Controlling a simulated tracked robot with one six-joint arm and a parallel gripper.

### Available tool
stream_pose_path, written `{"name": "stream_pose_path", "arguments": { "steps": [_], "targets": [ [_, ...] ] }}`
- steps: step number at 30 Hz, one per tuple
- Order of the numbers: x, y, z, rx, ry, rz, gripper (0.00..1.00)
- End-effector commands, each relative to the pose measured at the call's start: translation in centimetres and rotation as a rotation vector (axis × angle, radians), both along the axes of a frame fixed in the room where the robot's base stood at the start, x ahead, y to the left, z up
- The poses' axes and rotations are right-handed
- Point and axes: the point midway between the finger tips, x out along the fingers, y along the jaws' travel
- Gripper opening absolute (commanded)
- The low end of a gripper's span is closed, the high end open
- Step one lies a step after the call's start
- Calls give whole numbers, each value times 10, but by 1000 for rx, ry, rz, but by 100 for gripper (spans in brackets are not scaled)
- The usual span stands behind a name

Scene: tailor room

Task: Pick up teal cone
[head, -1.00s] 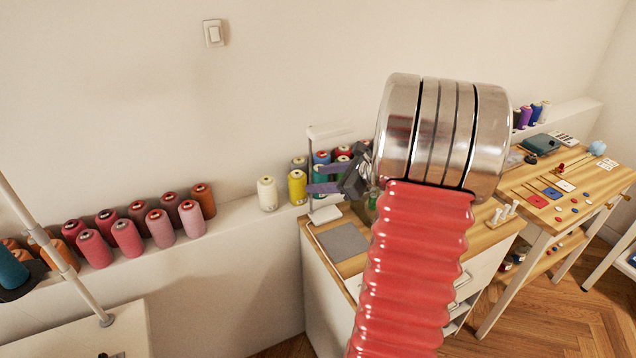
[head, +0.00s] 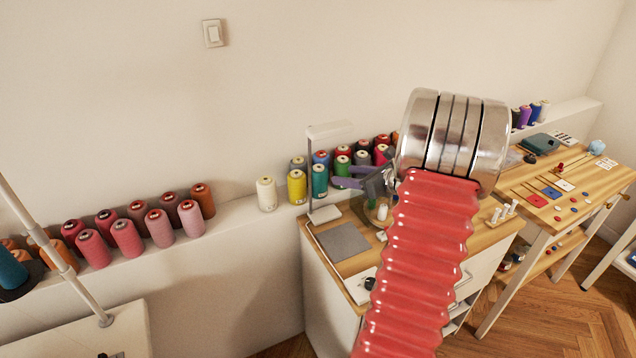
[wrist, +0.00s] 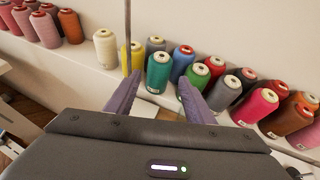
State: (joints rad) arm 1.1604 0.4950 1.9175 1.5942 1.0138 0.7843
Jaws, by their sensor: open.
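The teal cone (head: 320,181) stands upright on the white wall ledge, right of a yellow cone (head: 297,186). In the wrist view the teal cone (wrist: 158,73) stands in the gap between my two fingers, beyond their tips. My gripper (head: 349,177) is open and empty, just right of the teal cone in the head view. In the wrist view my gripper (wrist: 160,82) shows two purple-grey fingers spread apart. I see no contact with the cone. The right fingertip overlaps the lower part of a green cone (wrist: 196,76) in the picture.
A lamp (head: 312,180) with a thin upright pole stands close in front of the yellow and teal cones. Several other cones crowd behind and right of the teal one. A cream cone (head: 266,194) stands further left. A grey mat (head: 343,243) lies on the wooden cabinet top below.

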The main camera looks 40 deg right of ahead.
Motion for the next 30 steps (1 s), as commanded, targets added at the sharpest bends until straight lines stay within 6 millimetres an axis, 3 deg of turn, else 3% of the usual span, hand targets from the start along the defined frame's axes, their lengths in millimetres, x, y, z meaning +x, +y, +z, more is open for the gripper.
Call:
{"name": "stream_pose_path", "arguments": {
  "steps": [12,30],
  "targets": [
    [57,1,-25,1,1,2,49],
    [73,0,-33,1,3,0,49]
  ]
}}
